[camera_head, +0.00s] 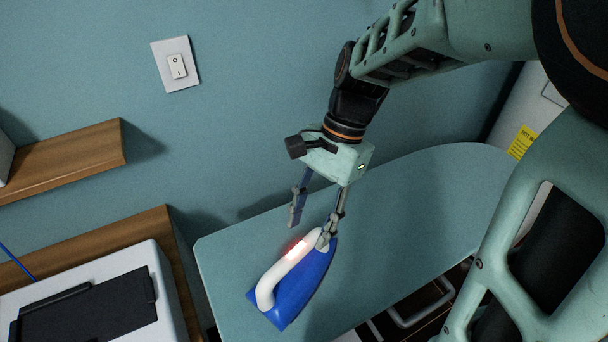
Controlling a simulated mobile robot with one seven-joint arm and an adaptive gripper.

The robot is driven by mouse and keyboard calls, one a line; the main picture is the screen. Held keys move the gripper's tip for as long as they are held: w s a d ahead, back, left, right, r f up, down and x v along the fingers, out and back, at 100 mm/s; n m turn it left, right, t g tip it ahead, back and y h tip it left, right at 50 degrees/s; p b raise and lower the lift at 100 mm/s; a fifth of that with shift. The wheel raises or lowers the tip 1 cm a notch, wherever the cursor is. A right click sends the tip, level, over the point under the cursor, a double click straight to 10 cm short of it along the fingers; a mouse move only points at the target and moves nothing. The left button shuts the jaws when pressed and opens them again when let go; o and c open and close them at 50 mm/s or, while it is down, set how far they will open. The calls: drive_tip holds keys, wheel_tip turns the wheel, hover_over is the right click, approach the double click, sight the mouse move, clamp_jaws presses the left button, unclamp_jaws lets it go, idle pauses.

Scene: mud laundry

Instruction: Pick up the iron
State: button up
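A blue iron (306,287) with a white handle (284,268) rests on the teal ironing board (410,215). A reddish glow shows on the upper part of the handle. My gripper (309,232) is at the iron's far end, by the top of the handle. Its two fingers are spread apart. The right finger overlaps the handle's end in the picture; I cannot tell whether it touches. The left finger is out to the left of the iron, over the board.
A white switch plate (176,65) is on the teal wall. A wooden shelf (70,158) juts out at left. A white box-like appliance (95,300) stands at lower left. Dark drawers (415,312) are below the board. The board's right part is clear.

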sight(298, 248)
drive_tip(key=x, duration=0.6)
drive_tip(key=shift+w+a, duration=0.1)
drive_tip(key=shift+a, duration=0.25)
drive_tip(key=shift+a+f, duration=0.1)
drive_tip(key=shift+f, duration=0.4)
drive_tip(key=shift+f, duration=0.25)
drive_tip(key=shift+c, duration=0.3)
clamp_jaws()
drive_tip(key=shift+r, duration=0.1)
